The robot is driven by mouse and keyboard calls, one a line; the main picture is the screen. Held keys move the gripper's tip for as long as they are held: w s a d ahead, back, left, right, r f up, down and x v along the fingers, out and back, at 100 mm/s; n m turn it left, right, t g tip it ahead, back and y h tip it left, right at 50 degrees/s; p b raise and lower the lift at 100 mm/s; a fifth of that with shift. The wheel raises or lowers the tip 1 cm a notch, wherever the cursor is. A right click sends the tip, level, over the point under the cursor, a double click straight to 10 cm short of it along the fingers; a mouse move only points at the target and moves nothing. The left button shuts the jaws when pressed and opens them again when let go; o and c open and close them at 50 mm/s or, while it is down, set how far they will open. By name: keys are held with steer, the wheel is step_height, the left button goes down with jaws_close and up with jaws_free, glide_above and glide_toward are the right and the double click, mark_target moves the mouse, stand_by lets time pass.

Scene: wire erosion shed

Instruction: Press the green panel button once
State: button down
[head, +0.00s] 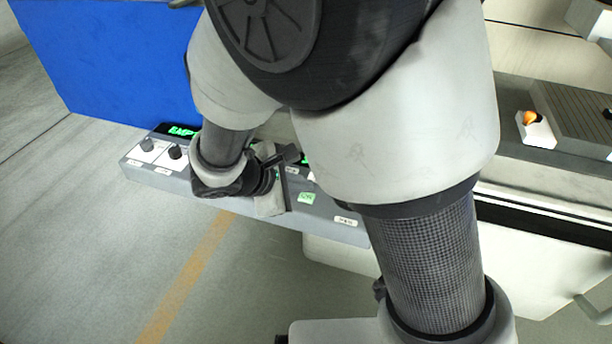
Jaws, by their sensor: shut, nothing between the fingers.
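The grey control panel (340,232) runs across the middle of the head view. A small green square with dark marks (306,198) lies on its face; I cannot tell whether it is the green button or a label. My gripper (291,156) is shut and empty, over the panel just left of and above that green square. Whether it touches the panel cannot be told. My arm hides much of the panel's middle and right.
Two dark knobs (161,148) on white plates and a display with green letters (183,131) are at the panel's left end. A blue board (110,60) stands behind. An orange-topped control (530,119) sits at right. Floor in front at left is clear.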

mark_target(303, 200)
steer(key=shift+r+p, duration=1.95)
steer(key=shift+r, duration=0.6)
steer(key=s+d+r+m+g+y, duration=0.1)
steer(key=s+d+r+m+y, duration=0.5)
steer(key=s+d+r+m, duration=1.05)
steer(key=a+r+m+p, duration=0.1)
steer(key=a+r+p, duration=0.2)
steer(key=r+p, duration=1.3)
steer(key=shift+w+m+p, duration=0.35)
steer(key=shift+w+p, duration=0.05)
steer(key=shift+p, duration=0.05)
